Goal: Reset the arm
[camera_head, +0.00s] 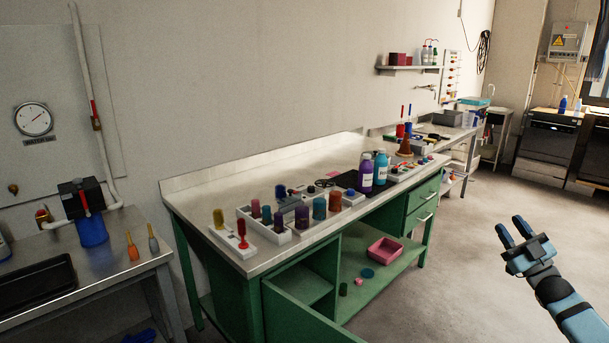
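My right gripper (509,233) is at the right of the head view, over the bare floor. Its two blue fingers are spread apart with nothing between them, and it points up and to the left. It is well clear of the green workbench (290,165). My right arm (560,300) comes in from the lower right corner. My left gripper does not show.
Below, a green door stands open beside a pink tray (385,250). A side table (130,277) is at left. Floor at right is clear.

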